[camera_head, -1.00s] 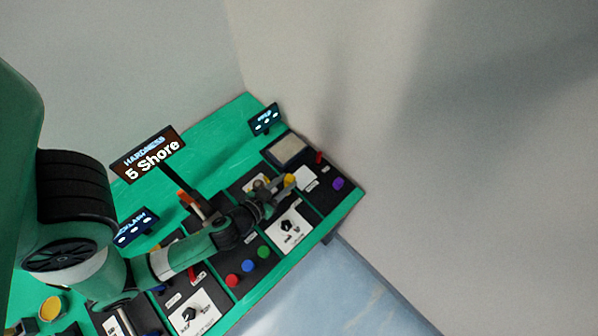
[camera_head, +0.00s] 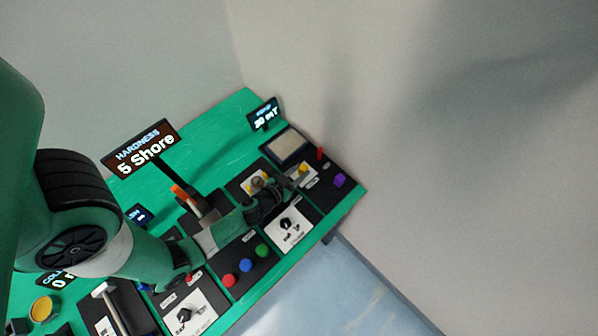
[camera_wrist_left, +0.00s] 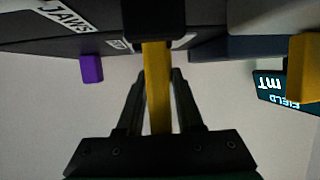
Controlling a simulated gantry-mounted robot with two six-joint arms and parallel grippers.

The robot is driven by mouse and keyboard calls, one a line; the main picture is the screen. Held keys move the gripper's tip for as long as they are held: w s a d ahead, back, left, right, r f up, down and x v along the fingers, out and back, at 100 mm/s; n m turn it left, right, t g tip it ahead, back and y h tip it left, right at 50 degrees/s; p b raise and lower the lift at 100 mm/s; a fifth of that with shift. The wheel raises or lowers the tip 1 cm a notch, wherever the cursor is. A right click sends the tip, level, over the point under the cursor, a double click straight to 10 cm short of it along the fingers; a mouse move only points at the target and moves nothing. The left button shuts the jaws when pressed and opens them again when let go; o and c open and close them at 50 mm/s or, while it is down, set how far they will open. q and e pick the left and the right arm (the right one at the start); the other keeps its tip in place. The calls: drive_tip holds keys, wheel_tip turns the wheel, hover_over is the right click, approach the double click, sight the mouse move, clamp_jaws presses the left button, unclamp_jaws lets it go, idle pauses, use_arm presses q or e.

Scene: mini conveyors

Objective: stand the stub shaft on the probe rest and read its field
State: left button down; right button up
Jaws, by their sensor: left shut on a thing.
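My left gripper (camera_head: 292,182) is low over the far right end of the bench. In the left wrist view, it (camera_wrist_left: 160,78) is shut on a yellow bar, which I take to be the stub shaft (camera_wrist_left: 157,85). The bar's far end meets a dark block (camera_wrist_left: 153,20), which may be the probe rest; I cannot tell whether it stands on it. Yellow also shows at the fingertips in the head view (camera_head: 303,168). The field display (camera_head: 264,115) shows a value in mT, its digits too small to be sure. It also shows upside down in the left wrist view (camera_wrist_left: 284,88).
A purple block (camera_head: 340,180) and a red peg (camera_head: 320,152) are close by. A shallow tray (camera_head: 287,146) lies behind the gripper. Red, blue and green buttons (camera_head: 246,265) and a hardness display (camera_head: 140,148) reading 5 Shore are farther left. A second yellow block (camera_wrist_left: 304,68) shows in the wrist view.

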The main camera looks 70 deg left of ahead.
use_arm(q)
drive_tip(key=shift+f, duration=0.15)
drive_tip(key=c, duration=0.6)
unclamp_jaws()
drive_tip(key=shift+o, duration=0.2)
drive_tip(key=shift+s+d+r, duration=0.1)
drive_tip(key=shift+r, duration=0.2)
drive_tip(key=b+v, duration=0.1)
drive_tip(key=v, duration=0.4)
drive_tip(key=b+v, duration=0.1)
drive_tip(key=v, duration=0.5)
drive_tip(key=shift+s+f+b, duration=0.1)
drive_tip(key=shift+f+b, duration=0.1)
drive_tip(key=shift+b, duration=0.15)
drive_tip(key=shift+s+d+r, duration=0.15)
drive_tip(key=shift+s+r, duration=0.05)
drive_tip(key=shift+r, duration=0.1)
